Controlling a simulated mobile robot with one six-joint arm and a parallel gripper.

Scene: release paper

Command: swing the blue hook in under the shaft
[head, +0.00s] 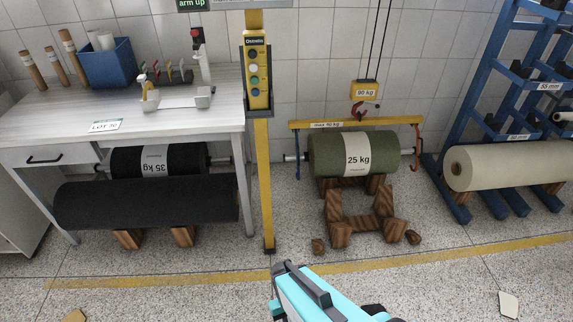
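The blue hook (297,168) hangs from the left end of a yellow lifting beam (343,125) marked "max 40 kg". It hangs at the left stub of the shaft (290,158); I cannot tell whether its tip is under the shaft or beside it. The shaft runs through a green roll (326,154) labelled "25 kg". An orange-red hook (417,160) hangs at the right end of the beam, close to the shaft's right stub. My turquoise arm shows at the bottom middle, well in front of the roll. My gripper's fingers are not visible.
A yellow post with a button box (257,72) stands left of the roll. Wooden blocks (340,235) lie before it. Black rolls (145,202) lie under the table (30,125). A cream roll (510,166) lies at the blue rack. The floor in front is mostly clear.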

